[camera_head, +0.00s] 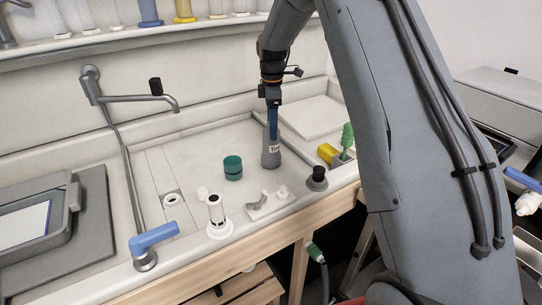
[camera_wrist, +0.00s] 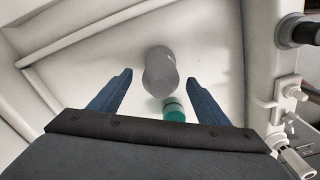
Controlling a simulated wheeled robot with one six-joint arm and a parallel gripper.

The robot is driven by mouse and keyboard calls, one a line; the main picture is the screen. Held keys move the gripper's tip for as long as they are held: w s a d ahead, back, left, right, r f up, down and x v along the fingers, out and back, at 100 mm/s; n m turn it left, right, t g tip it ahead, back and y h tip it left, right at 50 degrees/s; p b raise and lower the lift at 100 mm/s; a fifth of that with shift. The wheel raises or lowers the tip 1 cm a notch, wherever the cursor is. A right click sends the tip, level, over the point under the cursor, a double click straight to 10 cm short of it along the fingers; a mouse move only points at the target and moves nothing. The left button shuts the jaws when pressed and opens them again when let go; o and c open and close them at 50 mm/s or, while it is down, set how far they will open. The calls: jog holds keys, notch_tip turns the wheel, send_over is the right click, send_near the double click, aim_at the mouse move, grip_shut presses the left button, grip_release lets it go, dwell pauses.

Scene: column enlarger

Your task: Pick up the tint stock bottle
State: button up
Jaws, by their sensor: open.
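The tint stock bottle (camera_head: 271,158) is a grey bottle with a white label whose letters are partly hidden. It stands upright in the pale sink basin in the head view. In the wrist view the grey bottle (camera_wrist: 160,75) appears between the fingertips, with clear gaps on both sides. My gripper (camera_head: 273,132) is open, with its blue fingers at the bottle's upper part in the head view. Both blue fingers of my gripper (camera_wrist: 160,78) show apart and empty in the wrist view. The bottle's top is partly hidden by the fingers in the head view.
A green jar (camera_head: 233,168) stands left of the bottle and also shows in the wrist view (camera_wrist: 173,110). A grey tap (camera_head: 130,99) rises at left.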

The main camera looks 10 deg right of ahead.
aim_at(271, 142)
jog(key=shift+a+f+p, duration=0.2)
jog(key=shift+f+p, duration=1.55)
jog(key=shift+f, duration=2.1)
jog(key=shift+c, duration=0.3)
jog(key=c, duration=1.4)
jog(key=shift+o, duration=0.2)
jog(key=shift+r, duration=0.15)
notch_tip(271, 142, up, 10)
jog(key=b, duration=0.3)
jog(key=o, duration=0.7)
grip_shut()
